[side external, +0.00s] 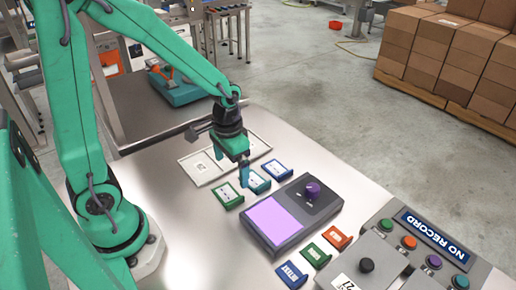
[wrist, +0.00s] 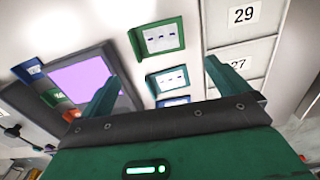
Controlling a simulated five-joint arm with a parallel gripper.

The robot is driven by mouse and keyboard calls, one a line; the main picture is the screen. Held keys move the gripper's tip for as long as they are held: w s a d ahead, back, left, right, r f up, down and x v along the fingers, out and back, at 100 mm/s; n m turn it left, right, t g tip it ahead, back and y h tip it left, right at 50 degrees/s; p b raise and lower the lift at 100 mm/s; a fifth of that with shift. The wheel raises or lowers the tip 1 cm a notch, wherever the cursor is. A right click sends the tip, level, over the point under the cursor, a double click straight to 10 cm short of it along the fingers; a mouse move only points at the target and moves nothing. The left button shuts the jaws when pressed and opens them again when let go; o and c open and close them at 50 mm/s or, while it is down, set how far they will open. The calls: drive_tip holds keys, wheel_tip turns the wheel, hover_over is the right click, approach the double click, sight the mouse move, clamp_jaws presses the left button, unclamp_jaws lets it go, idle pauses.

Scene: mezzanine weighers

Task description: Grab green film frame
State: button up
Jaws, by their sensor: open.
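A green film frame (side external: 227,195) with a pale label lies flat on the grey bench, nearest my arm in a row of three. It also shows at the top middle of the wrist view (wrist: 158,38). A teal frame (side external: 259,184) and a blue frame (side external: 277,169) lie beside it. A second green frame (side external: 316,254) lies between a dark blue one (side external: 291,275) and an orange one (side external: 337,237) beyond the device. My gripper (side external: 244,176) is open and empty, pointing down between the near green and teal frames; its height above them is hard to tell.
A dark device (side external: 268,217) with a lilac screen and purple knob (side external: 313,188) stands beside the row. A pale numbered tray (side external: 188,161) lies behind my gripper. A button panel (side external: 432,242) fills the front right. A teal case (side external: 175,90) sits at the back.

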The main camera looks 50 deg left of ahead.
sight(233, 192)
drive_tip(key=shift+f, duration=0.2)
drive_tip(key=shift+f, duration=1.15)
drive_tip(key=shift+f, duration=0.15)
drive_tip(key=shift+f, duration=2.45)
drive_tip(key=c, duration=0.9)
